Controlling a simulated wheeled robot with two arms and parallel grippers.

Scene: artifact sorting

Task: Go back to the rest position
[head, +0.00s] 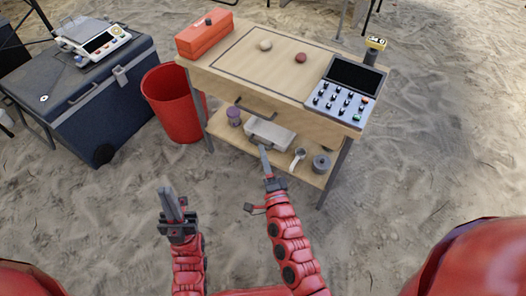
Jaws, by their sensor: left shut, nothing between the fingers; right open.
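My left gripper (169,193) is in the lower left of the head view, over bare sand. Its fingers are together and hold nothing. My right gripper (264,152) is right of it and reaches toward the wooden table (230,70). It is open, with its fingers seen nearly edge-on. Its tips overlap the pale grey box (270,133) on the table's lower shelf (305,172); I cannot tell whether they touch it.
On the tabletop are an orange toolbox (205,38), a pale round object (265,45), a reddish one (301,57) and a control panel (341,98). A red bin (172,108) and blue cooler (85,110) stand left. Sand on the right is clear.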

